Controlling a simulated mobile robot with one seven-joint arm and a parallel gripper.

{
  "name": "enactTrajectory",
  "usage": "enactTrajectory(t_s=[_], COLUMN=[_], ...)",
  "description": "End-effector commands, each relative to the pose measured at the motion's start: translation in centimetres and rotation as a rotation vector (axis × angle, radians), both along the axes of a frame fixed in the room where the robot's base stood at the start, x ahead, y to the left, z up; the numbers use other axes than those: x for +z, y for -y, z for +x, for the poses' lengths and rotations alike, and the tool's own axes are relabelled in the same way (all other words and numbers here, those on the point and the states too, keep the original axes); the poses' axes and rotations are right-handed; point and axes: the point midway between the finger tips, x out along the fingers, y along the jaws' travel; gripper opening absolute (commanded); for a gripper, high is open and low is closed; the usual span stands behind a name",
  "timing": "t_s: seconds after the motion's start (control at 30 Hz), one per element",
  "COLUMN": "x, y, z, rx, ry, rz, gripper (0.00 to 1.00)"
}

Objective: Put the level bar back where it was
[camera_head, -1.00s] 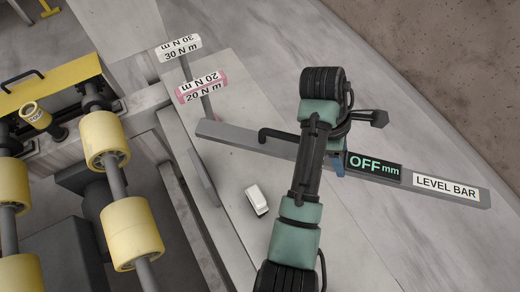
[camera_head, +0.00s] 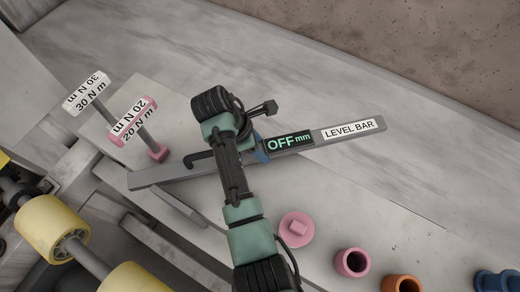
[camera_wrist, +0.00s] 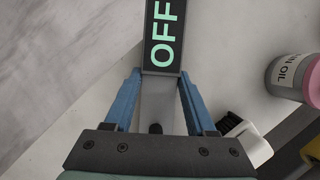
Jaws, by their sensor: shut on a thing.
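The level bar (camera_head: 349,130) is a long grey bar with a white "LEVEL BAR" label and a dark display reading "OFF mm". It slants up to the right across the head view, over a pale slab. My gripper (camera_head: 260,152) is shut on the bar near the display; my arm hides part of the fingers and bar. In the wrist view, my gripper's blue fingers (camera_wrist: 160,78) stand on either side of the bar (camera_wrist: 160,105), with the display just beyond them. The gap between bar and slab cannot be judged.
Torque tools marked 20 N m (camera_head: 133,119) and 30 N m (camera_head: 88,94) stand at left. Yellow rollers (camera_head: 54,228) are lower left.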

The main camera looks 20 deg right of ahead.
Motion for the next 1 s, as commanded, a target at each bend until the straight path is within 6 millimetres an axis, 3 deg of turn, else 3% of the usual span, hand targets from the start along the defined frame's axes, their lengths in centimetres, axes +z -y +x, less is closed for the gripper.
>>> enactTrajectory(t_s=[0.13,0.47,0.5,0.63,1.0], x=[-1.8,-2.0,-2.1,-2.1,-1.7], y=[0.0,0.0,0.0,0.0,0.0], z=[0.0,0.1,0.0,0.0,0.0], rx=[0.0,0.0,0.0,0.0,0.0], ry=[0.0,0.003,0.0,0.0,0.0], rz=[-0.001,-0.001,0.0,0.0,0.0], gripper=[0.0,0.0,0.6,0.83,0.86])
